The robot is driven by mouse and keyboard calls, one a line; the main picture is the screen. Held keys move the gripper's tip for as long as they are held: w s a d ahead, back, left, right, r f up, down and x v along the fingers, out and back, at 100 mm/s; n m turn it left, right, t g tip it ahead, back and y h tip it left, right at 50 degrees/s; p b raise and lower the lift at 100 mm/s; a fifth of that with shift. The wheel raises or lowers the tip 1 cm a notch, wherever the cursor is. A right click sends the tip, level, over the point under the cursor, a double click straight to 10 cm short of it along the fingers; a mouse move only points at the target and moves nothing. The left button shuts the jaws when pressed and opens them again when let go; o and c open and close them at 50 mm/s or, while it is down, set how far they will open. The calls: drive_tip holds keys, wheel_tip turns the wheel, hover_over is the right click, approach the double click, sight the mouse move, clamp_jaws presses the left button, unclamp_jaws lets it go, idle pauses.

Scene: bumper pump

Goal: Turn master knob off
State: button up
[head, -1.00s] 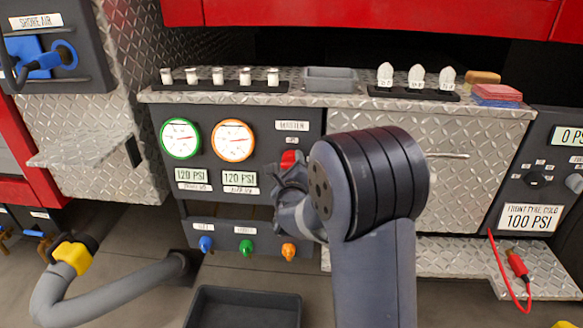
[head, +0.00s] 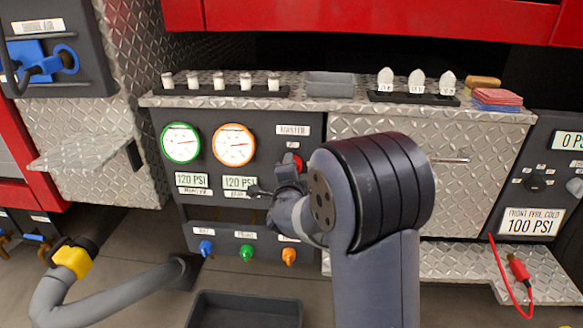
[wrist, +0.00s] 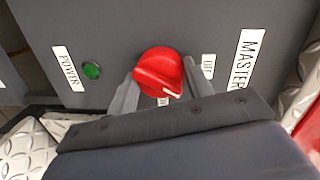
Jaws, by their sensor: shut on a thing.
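The red master knob (wrist: 158,70) is on the dark panel, between my gripper's fingers (wrist: 160,88) in the wrist view. The gripper is shut on it. A white pointer line on the knob slants to the lower right, between the OFF label (wrist: 208,66) and a partly hidden label (wrist: 163,101) below the knob. The MASTER label (wrist: 247,60) is farther right. In the head view only part of the red knob (head: 297,160) shows behind my gripper (head: 288,172), under the MASTER label (head: 293,130).
A green power light (wrist: 92,70) sits left of the knob in the wrist view. Two round gauges (head: 234,145) and 120 PSI displays are left of my gripper. Several coloured valves (head: 246,253) are below. A grey tray (head: 245,297) stands on the floor.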

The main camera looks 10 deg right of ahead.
drive_tip(key=n+p, duration=0.2)
drive_tip(key=n, duration=0.1)
drive_tip(key=shift+n+h, duration=0.3)
drive_tip(key=shift+n, duration=0.1)
drive_tip(key=shift+a+f+n+p, duration=0.1)
drive_tip(key=shift+n+p, duration=0.4)
drive_tip(key=shift+n, duration=0.4)
drive_tip(key=o, duration=1)
drive_tip(key=shift+c, duration=0.2)
drive_tip(key=p+v, duration=0.2)
drive_tip(key=v, duration=0.8)
drive_tip(key=shift+s+a+r, duration=0.2)
drive_tip(key=shift+s+r, duration=0.05)
drive_tip(key=shift+s, duration=0.1)
drive_tip(key=shift+w, duration=0.1)
